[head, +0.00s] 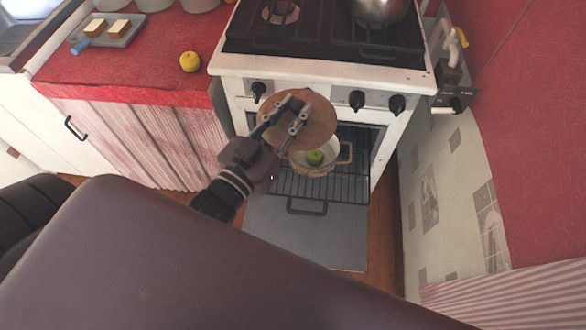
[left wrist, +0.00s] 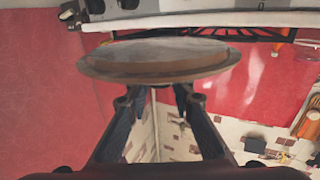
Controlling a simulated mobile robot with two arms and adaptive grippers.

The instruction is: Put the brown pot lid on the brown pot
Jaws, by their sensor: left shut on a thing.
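The brown pot lid (head: 318,115) is round and flat. It is held up in front of the stove, partly covering the view of the oven opening. My left gripper (head: 294,117) is shut on the lid, and the lid also shows nearly edge-on in the left wrist view (left wrist: 158,62), at the fingertips (left wrist: 158,97). The brown pot (head: 313,171) stands open on the oven rack, just below the lid in the head view. A green apple (head: 315,158) lies in the pot. The lid hides part of the pot's far side. My right gripper is not in view.
The oven door (head: 300,240) is folded down, with the wire rack (head: 350,185) above it. The stove front with knobs (head: 357,101) is behind the lid. A metal pot (head: 378,8) stands on the hob. A yellow fruit (head: 190,62) and a tray (head: 122,36) sit on the red counter.

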